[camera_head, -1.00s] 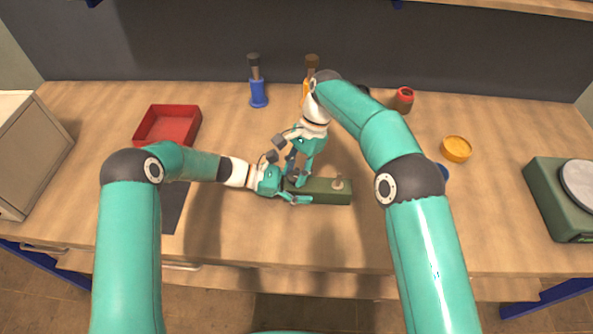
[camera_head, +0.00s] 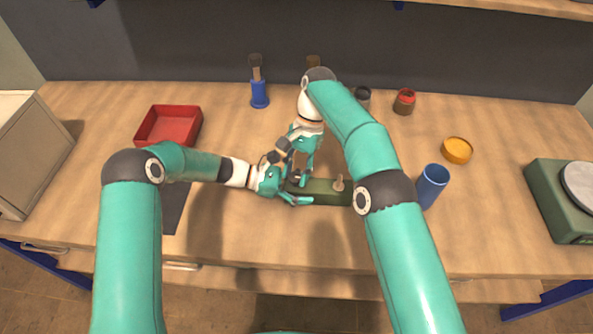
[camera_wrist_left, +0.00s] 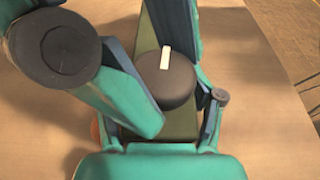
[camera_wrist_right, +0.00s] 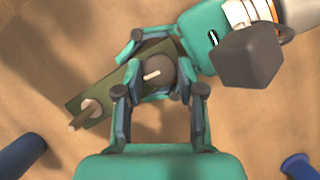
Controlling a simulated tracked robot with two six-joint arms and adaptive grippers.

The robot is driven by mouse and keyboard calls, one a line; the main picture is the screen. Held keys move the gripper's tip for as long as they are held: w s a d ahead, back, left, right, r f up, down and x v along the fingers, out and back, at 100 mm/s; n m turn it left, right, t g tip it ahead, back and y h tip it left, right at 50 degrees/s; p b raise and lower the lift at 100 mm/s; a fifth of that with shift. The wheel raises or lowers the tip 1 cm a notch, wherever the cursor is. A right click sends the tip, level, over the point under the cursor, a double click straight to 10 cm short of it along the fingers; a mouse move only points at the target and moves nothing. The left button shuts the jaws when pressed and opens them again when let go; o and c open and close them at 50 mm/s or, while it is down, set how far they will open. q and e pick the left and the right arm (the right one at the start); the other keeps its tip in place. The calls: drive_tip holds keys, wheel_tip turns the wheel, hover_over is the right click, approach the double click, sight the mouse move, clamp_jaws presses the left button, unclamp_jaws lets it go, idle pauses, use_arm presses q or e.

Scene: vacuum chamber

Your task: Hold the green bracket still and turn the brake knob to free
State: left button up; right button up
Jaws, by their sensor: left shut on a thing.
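The green bracket (camera_head: 318,187) lies flat on the wooden bench, with a small upright peg (camera_head: 339,183) near its right end. The brake knob is a dark round cap with a white pointer line; it shows in the left wrist view (camera_wrist_left: 176,87) and the right wrist view (camera_wrist_right: 163,64). The pointer lies roughly along the bracket's length. My left gripper (camera_head: 299,193) is shut on the bracket's left part, beside the knob. My right gripper (camera_head: 299,177) is above the knob, its fingers parted on either side of it; contact is unclear.
A red tray (camera_head: 168,126) stands at back left. A green scale (camera_head: 560,205) is at far right. The front bench is mostly clear.

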drive_tip(key=o, duration=0.3)
drive_tip(key=shift+m, duration=0.3)
